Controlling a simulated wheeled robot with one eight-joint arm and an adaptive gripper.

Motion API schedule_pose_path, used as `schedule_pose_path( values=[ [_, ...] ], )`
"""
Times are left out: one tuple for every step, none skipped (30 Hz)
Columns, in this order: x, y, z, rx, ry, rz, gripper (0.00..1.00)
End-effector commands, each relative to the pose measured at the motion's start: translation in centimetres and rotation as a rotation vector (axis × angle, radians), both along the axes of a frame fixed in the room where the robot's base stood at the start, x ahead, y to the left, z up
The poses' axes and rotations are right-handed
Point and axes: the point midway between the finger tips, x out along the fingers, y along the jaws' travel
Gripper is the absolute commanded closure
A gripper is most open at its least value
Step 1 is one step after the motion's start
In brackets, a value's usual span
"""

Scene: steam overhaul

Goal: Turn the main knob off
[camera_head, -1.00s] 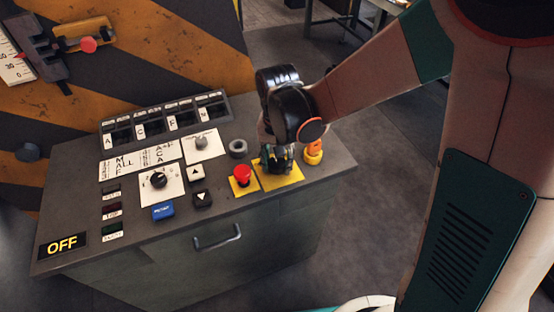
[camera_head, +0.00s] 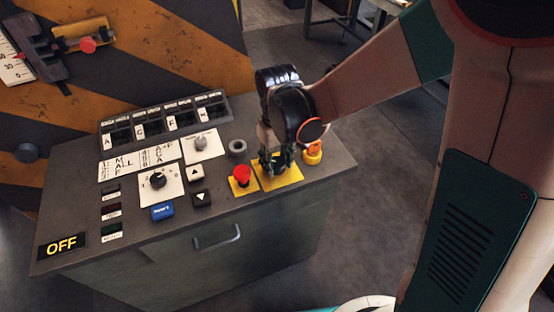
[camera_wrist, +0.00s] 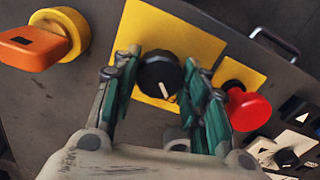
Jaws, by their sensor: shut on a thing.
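The black round knob (camera_wrist: 159,75) with a white pointer mark sits on a yellow plate (camera_wrist: 146,30) in the wrist view. My gripper (camera_wrist: 160,88) has its green-padded fingers on either side of the knob and is shut on it. The pointer slants down and to the right in that view. In the head view my gripper (camera_head: 276,165) reaches down to the yellow plate (camera_head: 287,180) at the panel's right part, and its fingers hide most of the knob.
A red push button (camera_head: 242,173) stands just left of the gripper. An orange and yellow switch (camera_head: 313,152) stands just right of it. A grey ring-shaped part (camera_head: 238,147) is behind. A smaller black knob (camera_head: 158,180) is further left, and a drawer handle (camera_head: 217,238) is below.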

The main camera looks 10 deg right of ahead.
Motion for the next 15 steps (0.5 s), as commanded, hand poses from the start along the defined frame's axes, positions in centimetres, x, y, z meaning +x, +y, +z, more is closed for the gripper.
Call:
schedule_pose_path(
  values=[
    [0.02,0.01,0.0,0.0,0.0,0.011,0.83],
    [0.02,0.0,0.0,0.0,0.0,0.016,0.83],
    [0.02,0.0,0.0,0.0,0.0,0.022,0.83],
    [0.02,0.0,0.0,0.0,0.0,0.026,0.83],
    [0.02,0.0,0.0,0.0,0.0,0.029,0.83],
    [0.02,0.0,0.0,0.0,0.0,0.032,0.83],
    [0.02,0.0,0.0,0.0,0.0,0.034,0.83],
    [0.02,0.01,0.0,0.0,0.0,0.035,0.83],
    [0.02,0.01,0.0,0.0,0.0,0.036,0.83],
    [0.01,0.0,0.0,0.0,0.0,0.037,0.83],
    [0.01,0.0,0.0,0.0,0.0,0.037,0.83],
    [0.01,0.0,0.0,0.0,0.0,0.037,0.83],
    [0.01,0.0,0.0,0.0,0.0,0.037,0.83],
    [0.01,0.0,0.0,0.0,0.0,0.036,0.83],
    [0.01,0.0,-0.01,0.0,0.0,0.036,0.83]
  ],
)
